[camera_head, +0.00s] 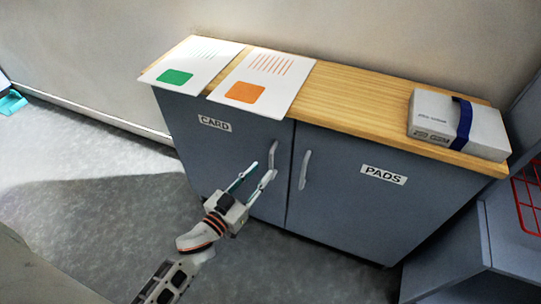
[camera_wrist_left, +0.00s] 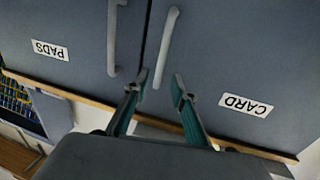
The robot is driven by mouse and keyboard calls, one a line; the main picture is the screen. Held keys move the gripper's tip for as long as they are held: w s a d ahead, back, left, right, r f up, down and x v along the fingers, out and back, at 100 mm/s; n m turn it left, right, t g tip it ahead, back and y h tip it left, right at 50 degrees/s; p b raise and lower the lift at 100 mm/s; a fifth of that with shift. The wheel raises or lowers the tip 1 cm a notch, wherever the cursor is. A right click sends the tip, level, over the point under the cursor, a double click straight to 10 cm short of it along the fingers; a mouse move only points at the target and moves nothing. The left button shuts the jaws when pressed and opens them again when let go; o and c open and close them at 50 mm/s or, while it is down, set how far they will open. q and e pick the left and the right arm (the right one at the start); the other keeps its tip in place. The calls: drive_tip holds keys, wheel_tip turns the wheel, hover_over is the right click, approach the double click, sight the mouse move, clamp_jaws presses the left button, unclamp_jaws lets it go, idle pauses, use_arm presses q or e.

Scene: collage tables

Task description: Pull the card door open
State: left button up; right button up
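The card door (camera_head: 222,150) is the left door of a grey cabinet, with a "CARD" label (camera_head: 214,123). It looks shut, flush with the pads door. Its pale vertical bar handle (camera_head: 273,158) is near the door's right edge. My left gripper (camera_head: 262,171) is open in front of the card door, with its fingertips by the lower part of this handle. In the left wrist view, which is upside down, the handle (camera_wrist_left: 167,45) runs down between the two open fingertips (camera_wrist_left: 159,86). I cannot tell whether they touch it. My right gripper is not in view.
The pads door (camera_head: 350,190) with its own handle (camera_head: 304,170) is just to the right. On the wooden top (camera_head: 345,95) lie two printed sheets (camera_head: 195,66) (camera_head: 262,80) and a white box with a blue band (camera_head: 432,118). Grey floor lies open in front.

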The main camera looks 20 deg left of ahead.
sight(271, 160)
use_arm(q)
drive_tip(key=x, duration=0.6)
drive_tip(key=shift+w+d+b, duration=0.15)
drive_tip(key=shift+w+b, duration=0.15)
drive_tip(key=shift+b, duration=0.05)
drive_tip(key=shift+c, duration=0.3)
clamp_jaws()
